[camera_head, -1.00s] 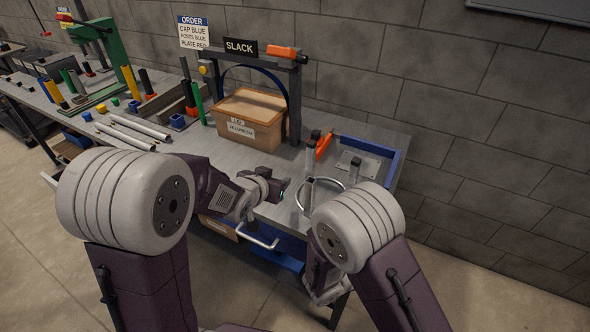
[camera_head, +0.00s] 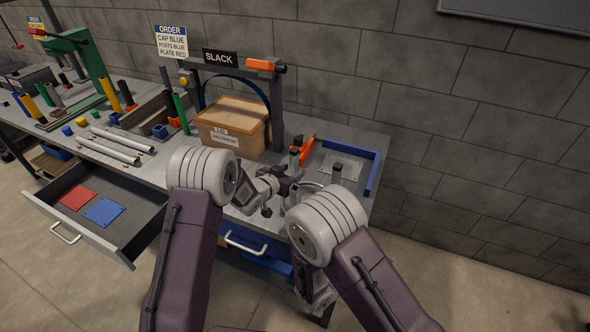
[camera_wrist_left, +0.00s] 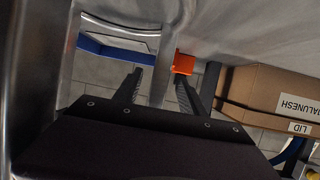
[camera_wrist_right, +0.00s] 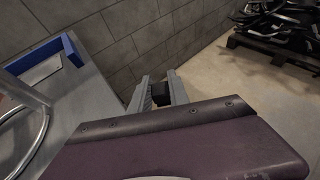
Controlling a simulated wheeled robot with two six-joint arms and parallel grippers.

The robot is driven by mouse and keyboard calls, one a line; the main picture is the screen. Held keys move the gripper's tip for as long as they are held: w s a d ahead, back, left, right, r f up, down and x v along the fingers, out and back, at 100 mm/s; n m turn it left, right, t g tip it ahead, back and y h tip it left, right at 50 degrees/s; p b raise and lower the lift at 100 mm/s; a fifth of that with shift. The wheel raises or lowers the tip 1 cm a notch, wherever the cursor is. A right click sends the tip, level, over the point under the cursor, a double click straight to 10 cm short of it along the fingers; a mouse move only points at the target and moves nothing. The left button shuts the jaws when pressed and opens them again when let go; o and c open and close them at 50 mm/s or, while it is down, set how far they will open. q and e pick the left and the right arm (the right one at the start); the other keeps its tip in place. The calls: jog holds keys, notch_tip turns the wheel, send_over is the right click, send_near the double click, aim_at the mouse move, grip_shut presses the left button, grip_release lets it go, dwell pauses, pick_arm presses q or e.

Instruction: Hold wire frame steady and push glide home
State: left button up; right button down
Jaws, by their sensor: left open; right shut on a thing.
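The wire frame, a round metal ring (camera_head: 312,184) with upright legs, stands at the right end of the bench. Dark tips top its visible legs (camera_head: 335,172). My left gripper (camera_head: 288,186) is at the ring's left side. In the left wrist view its jaws (camera_wrist_left: 160,88) are open, with a grey upright bar (camera_wrist_left: 168,50) between or just beyond them; contact cannot be told. My right gripper (camera_wrist_right: 160,92) is shut on a small black piece, likely the glide (camera_wrist_right: 161,94), away from the ring tube (camera_wrist_right: 40,135). My right arm hides this in the head view.
A cardboard box (camera_head: 232,125) stands under the SLACK arch (camera_head: 276,100). An open drawer (camera_head: 120,215) juts out at left, holding a red plate (camera_head: 77,196) and a blue plate (camera_head: 103,211).

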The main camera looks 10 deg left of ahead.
pick_arm(q)
jog(key=x, duration=0.4)
jog(key=shift+w+d+f, duration=0.1)
jog(key=shift+w, duration=0.15)
grip_shut()
dwell(0.6)
dwell(0.8)
